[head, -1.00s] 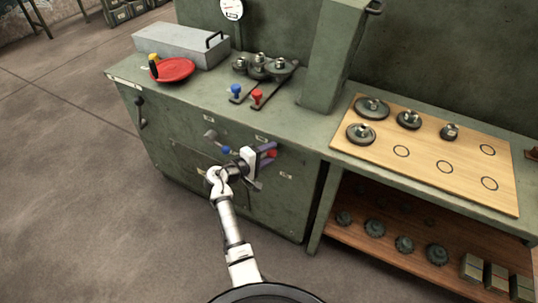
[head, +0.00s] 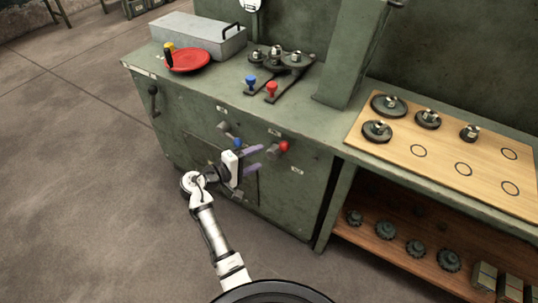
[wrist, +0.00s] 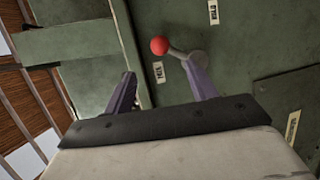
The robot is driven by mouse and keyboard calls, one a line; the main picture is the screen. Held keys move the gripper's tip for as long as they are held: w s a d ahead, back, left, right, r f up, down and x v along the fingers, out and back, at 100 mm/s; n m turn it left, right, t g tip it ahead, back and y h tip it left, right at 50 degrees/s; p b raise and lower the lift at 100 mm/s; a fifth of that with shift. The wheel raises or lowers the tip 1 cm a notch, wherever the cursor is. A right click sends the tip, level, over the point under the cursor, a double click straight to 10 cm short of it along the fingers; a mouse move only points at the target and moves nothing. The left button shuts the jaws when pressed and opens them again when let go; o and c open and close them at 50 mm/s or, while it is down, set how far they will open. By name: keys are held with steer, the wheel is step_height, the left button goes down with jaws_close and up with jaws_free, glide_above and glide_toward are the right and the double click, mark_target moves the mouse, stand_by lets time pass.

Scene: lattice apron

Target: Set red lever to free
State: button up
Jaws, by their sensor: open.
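The red lever (head: 283,146) is on the cabinet's front panel, a short grey arm with a red ball at its end. In the wrist view its red ball (wrist: 159,45) lies left of its grey pivot, between two small labels too blurred to read. My gripper (head: 257,157) is open and empty, just left of the red ball in the head view, with a visible gap. In the wrist view, its purple fingers (wrist: 160,68) stand apart; the ball appears beyond the gap between them, and the right fingertip overlaps the lever's pivot area.
Blue (head: 251,81) and red (head: 271,88) knobs stand in slots on the top. A wooden board (head: 440,150) with weights lies right. The floor at left is clear.

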steer(key=v, duration=0.3)
steer(key=shift+s+a+r, duration=0.1)
steer(key=shift+s+a, duration=0.1)
stand_by(0.3)
